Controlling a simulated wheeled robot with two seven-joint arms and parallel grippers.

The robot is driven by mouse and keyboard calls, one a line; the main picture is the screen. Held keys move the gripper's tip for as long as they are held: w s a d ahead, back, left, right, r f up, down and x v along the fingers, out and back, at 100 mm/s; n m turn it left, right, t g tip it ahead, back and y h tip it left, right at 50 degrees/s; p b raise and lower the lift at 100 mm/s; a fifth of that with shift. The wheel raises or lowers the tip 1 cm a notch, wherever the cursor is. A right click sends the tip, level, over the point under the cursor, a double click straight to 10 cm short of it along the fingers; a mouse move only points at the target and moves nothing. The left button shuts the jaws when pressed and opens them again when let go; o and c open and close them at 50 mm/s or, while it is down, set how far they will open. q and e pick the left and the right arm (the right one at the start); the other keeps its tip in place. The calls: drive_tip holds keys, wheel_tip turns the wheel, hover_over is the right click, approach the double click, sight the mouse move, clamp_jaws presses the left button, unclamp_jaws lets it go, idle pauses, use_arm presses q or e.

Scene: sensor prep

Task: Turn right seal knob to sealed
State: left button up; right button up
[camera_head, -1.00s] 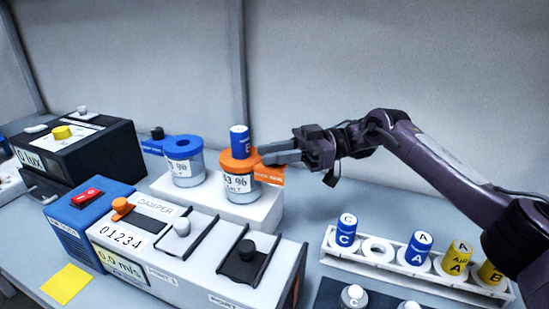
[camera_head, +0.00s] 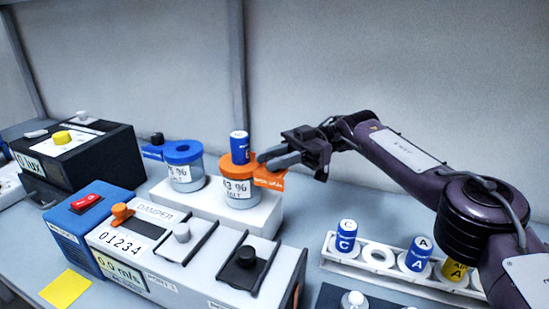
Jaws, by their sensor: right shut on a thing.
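The right jar (camera_head: 242,199) has an orange lid (camera_head: 228,168) with a blue cylinder (camera_head: 239,147) standing in it. An orange tab (camera_head: 269,180) sticks out from the lid's right side. My right gripper (camera_head: 272,158) is shut at this tab, on the right seal knob, which its fingers hide. How far the knob is turned cannot be told. The left jar (camera_head: 187,182) has a blue lid and a blue tab with a black knob (camera_head: 157,138). My left gripper is not in view.
Both jars stand on a white block (camera_head: 262,217). The grey damper box (camera_head: 190,262) is in front. A white rack (camera_head: 395,285) with several labelled cylinders is at the right, below my right arm. A black lux box (camera_head: 92,165) stands at the left.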

drive_tip(key=o, duration=0.9)
drive_tip(key=shift+o, duration=0.2)
use_arm(q)
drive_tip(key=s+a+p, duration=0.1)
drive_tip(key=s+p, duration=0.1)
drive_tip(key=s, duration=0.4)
drive_tip(key=shift+p, duration=0.4)
use_arm(e)
wheel_tip(320, 180, up, 20)
drive_tip(key=shift+f, duration=0.1)
